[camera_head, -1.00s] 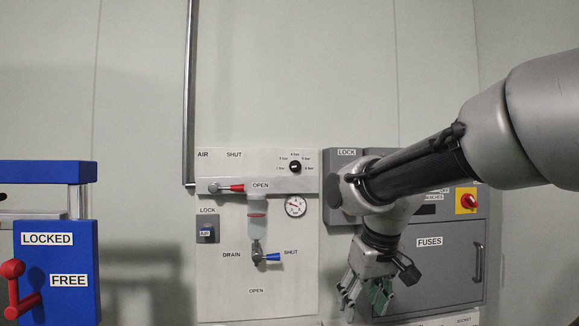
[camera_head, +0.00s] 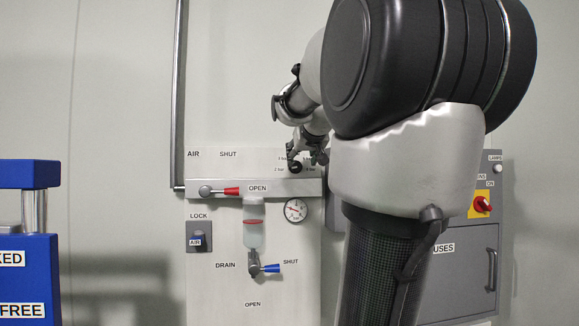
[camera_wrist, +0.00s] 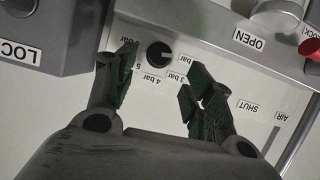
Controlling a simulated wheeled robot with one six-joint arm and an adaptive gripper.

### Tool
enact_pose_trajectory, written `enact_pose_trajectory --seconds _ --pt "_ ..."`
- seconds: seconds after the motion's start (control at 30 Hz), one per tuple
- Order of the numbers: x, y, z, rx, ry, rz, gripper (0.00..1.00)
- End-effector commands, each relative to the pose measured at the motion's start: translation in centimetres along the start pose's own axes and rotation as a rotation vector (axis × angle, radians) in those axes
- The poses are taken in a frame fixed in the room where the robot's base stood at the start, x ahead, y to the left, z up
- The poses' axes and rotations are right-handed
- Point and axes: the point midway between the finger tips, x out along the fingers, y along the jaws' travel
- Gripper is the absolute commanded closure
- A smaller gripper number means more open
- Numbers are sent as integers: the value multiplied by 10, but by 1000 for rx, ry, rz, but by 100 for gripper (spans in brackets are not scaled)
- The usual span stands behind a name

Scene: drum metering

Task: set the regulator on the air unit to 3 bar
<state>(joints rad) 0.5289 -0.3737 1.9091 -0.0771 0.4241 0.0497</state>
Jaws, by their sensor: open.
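The regulator is a round black knob (camera_head: 295,166) at the top right of the white air unit panel (camera_head: 225,290). In the wrist view the knob (camera_wrist: 158,54) shows upside down, ringed by bar labels, with the 3 bar label (camera_wrist: 178,78) beside it. A pale mark on the knob seems to face right in that view, towards a partly hidden label. The gauge (camera_head: 295,210) below has a red needle; its reading is too small to tell. My gripper (camera_wrist: 161,68) is open, its fingers on either side of the knob in that view; contact is not visible.
A red-handled valve (camera_head: 231,191) marked OPEN sits left below the knob. Below it are a clear bowl (camera_head: 253,232) and a blue drain handle (camera_head: 264,269). A grey fuse cabinet (camera_head: 470,275) stands right, partly behind my arm. A blue frame (camera_head: 30,260) stands left.

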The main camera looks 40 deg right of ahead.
Motion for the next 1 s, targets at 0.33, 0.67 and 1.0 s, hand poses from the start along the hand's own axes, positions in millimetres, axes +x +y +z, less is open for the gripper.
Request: enact_pose_trajectory --seconds 0.33,0.67,1.0 --pt "56 0 2 0 -5 0 47" --pt "65 0 2 0 -5 0 47" --pt "65 0 2 0 -5 0 93"
